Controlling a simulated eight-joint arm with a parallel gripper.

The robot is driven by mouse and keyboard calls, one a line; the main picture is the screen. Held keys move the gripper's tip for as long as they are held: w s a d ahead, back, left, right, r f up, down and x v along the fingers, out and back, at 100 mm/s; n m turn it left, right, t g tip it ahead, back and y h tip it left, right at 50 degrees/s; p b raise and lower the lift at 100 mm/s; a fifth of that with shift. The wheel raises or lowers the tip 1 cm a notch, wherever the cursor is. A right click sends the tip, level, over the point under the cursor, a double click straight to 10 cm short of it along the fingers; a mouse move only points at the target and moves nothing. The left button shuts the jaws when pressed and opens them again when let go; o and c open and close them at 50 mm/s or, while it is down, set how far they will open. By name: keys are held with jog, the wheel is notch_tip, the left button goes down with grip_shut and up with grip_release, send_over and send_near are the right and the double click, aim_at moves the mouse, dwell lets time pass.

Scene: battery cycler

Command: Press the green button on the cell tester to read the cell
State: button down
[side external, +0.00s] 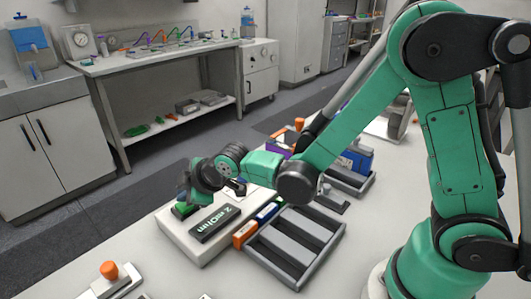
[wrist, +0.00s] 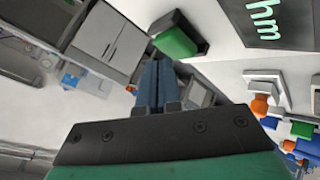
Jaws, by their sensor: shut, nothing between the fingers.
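The cell tester (side external: 192,243) is a pale box on the bench in the side view. Its dark display (side external: 215,223) shows green text that looks like "2 mOhm"; the text's end shows in the wrist view (wrist: 268,18). The green button (side external: 184,211) sits in a dark surround at the tester's left end, and it shows clearly in the wrist view (wrist: 176,42). My gripper (side external: 186,196) is shut and empty, over the button end. In the wrist view its fingertips (wrist: 158,63) appear just beside the button's lower edge; whether they touch it I cannot tell.
A grey slotted tray (side external: 295,242) stands right of the tester, with orange, blue and green cells (side external: 257,222) at its near-left side. Another tray with blue and purple blocks (side external: 355,160) lies behind. An orange-knobbed item (side external: 109,271) is at the front left.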

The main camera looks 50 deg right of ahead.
jog(key=shift+r, duration=0.35)
jog(key=shift+r, duration=2.5)
jog(key=shift+s+d+r, duration=0.15)
jog(key=shift+s+d, duration=0.05)
jog(key=shift+d, duration=0.05)
jog(key=s+d+r+m+g+h, duration=0.1)
jog(key=s+d+m+g+h, duration=0.1)
jog(key=s+d+m, duration=0.7)
jog(key=s+m, duration=0.2)
jog(key=s, duration=0.3)
jog(key=shift+d+r, duration=0.25)
jog(key=shift+d, duration=0.1)
